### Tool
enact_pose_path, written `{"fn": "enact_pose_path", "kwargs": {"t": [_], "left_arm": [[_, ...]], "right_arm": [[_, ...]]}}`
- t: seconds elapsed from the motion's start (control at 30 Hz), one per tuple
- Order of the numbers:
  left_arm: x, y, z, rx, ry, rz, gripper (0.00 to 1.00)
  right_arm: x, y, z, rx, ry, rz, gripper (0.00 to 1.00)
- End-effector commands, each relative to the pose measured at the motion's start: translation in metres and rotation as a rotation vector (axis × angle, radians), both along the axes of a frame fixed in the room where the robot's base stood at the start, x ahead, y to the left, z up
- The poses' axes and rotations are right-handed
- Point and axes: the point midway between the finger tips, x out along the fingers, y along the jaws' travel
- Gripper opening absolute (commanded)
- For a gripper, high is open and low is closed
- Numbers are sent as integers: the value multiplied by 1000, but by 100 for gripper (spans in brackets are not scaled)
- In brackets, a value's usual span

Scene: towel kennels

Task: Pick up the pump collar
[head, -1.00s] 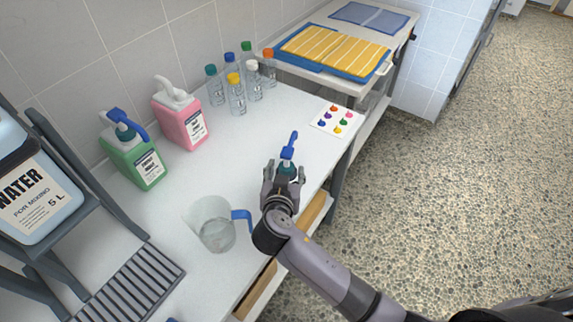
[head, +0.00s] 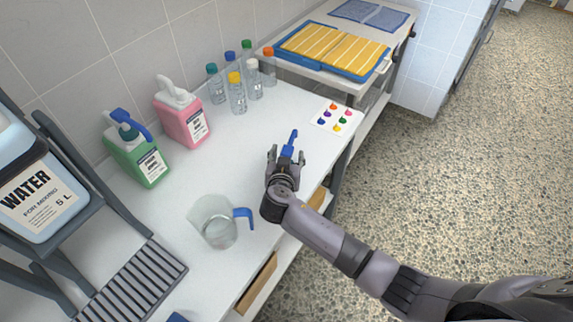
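The pump collar shows as a blue pump piece (head: 290,144) near the front edge of the white table, its long thin end pointing away from me. Its lower part, with the collar, is mostly hidden by my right gripper (head: 286,157). My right gripper is open, one finger on each side of the pump piece, with a gap visible around the blue part. I cannot tell whether a finger touches it. My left gripper is not in view.
A clear jug with a blue handle (head: 243,214) stands left of my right gripper. A green container (head: 150,168), a pink container (head: 192,130) and several capped bottles (head: 238,98) stand along the wall. A colour-dot card (head: 334,118) lies beyond the gripper.

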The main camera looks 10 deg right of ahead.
Motion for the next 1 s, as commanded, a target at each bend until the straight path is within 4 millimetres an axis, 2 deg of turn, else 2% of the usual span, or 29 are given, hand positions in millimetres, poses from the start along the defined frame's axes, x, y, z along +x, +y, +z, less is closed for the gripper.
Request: {"fn": "enact_pose_path", "kwargs": {"t": [0.07, 0.73, 1.0], "left_arm": [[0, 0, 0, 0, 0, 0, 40], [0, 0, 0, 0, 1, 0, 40], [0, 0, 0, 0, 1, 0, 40]], "right_arm": [[0, 0, 0, 0, 0, 0, 46], [0, 0, 0, 0, 0, 0, 1], [0, 0, 1, 0, 0, 0, 0]]}}
